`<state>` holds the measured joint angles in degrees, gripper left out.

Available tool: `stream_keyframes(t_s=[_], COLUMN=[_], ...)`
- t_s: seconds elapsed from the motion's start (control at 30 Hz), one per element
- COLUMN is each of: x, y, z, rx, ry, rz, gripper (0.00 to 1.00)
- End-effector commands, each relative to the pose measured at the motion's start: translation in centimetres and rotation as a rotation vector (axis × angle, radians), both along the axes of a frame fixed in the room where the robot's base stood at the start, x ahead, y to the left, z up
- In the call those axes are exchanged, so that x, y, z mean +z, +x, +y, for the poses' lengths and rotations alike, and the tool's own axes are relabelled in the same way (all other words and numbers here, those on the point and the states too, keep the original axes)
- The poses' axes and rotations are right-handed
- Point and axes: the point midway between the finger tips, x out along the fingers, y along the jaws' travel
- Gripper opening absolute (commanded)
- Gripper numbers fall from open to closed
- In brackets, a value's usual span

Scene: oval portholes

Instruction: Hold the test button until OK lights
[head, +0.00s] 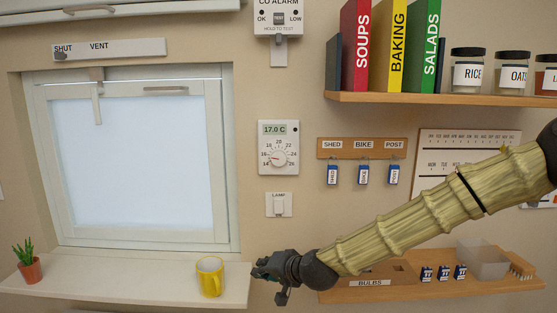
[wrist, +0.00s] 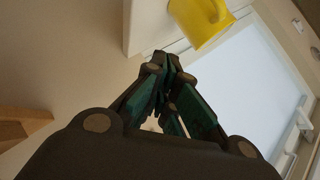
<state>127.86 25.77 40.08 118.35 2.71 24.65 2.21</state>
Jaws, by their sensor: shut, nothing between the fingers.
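The CO alarm (head: 278,19) is a white box on the wall at the top of the head view, its upper edge cut off. Its grey test button (head: 279,18) sits between the OK and LOW marks, above the words "HOLD TO TEST". Both small lamps look dark. My gripper (head: 259,273) is low in the head view, at the right end of the window sill, far below the alarm. In the wrist view my gripper (wrist: 166,62) has its fingers together, with nothing held. The alarm does not show in the wrist view.
A yellow mug (head: 210,277) stands on the sill just left of my gripper. The thermostat (head: 278,147) and lamp switch (head: 279,204) are on the wall below the alarm. The bookshelf (head: 440,98) juts out at right; the bulbs shelf (head: 430,291) lies below my arm.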

Motion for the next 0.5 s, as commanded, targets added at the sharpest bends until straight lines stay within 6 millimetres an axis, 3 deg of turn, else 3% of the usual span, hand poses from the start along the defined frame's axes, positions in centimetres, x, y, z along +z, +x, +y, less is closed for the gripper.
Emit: stream_keyframes(t_s=[0.03,0.3,0.5], x=[3.1,17.1,27.7], y=[0.8,3.6,4.4], z=[0.2,1.0,0.8], rx=[-0.003,-0.007,-0.006], ry=[0.023,0.139,0.222], rz=[-0.026,-0.144,-0.229], gripper=[0.0,0.0,0.0])
